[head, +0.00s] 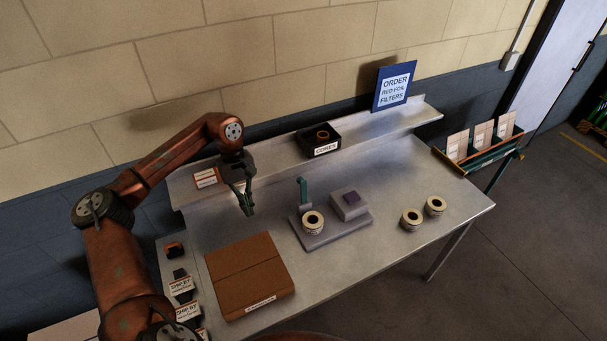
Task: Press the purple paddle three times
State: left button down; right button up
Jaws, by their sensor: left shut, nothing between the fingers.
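The purple paddle (351,198) is a small purple square on top of a light grey block. The block stands on the right of a grey base plate (336,232) in the middle of the table. My left gripper (249,212) is shut and empty, pointing down above the table. It is to the left of the base plate and apart from the paddle. My right gripper is not in view.
A green post (302,190) and a cream roll (312,222) are on the plate's left. A cardboard box (248,275) lies front left. Two rolls (411,218) stand on the right. A dark cores bin (318,140) and a blue order sign (394,86) are behind.

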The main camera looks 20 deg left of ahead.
aim_at(352, 197)
jog(key=i, duration=0.85)
